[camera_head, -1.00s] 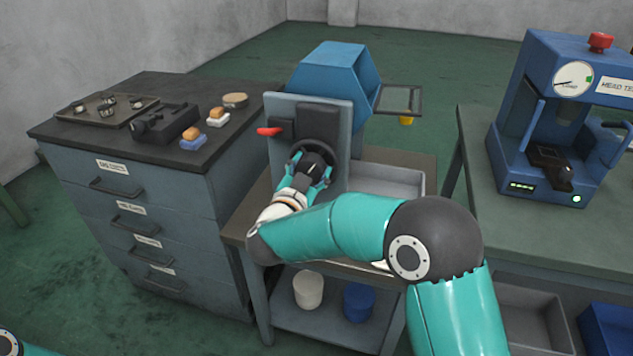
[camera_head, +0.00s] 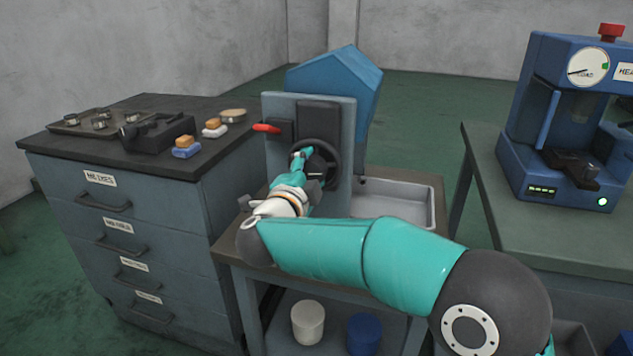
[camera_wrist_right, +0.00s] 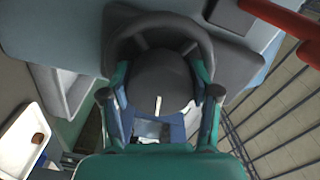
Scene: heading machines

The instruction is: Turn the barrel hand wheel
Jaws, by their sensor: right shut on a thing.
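The barrel hand wheel (camera_head: 334,158) is a dark ring around a round dark hub, on the front of a grey upright plate. In the right wrist view the wheel's rim (camera_wrist_right: 160,21) arches above the hub (camera_wrist_right: 160,78), which has a pale mark. My right gripper (camera_head: 312,167) is at the wheel's front; in the right wrist view its fingers (camera_wrist_right: 160,105) lie on both sides of the hub, shut on it. The blue angular barrel (camera_head: 340,78) is behind the plate. My left gripper is out of view.
A red handle (camera_head: 266,128) sticks out left of the wheel. A grey tray (camera_head: 405,199) lies to its right. A drawer cabinet (camera_head: 115,225) with parts on top stands left, and a blue press (camera_head: 560,120) stands on the right bench.

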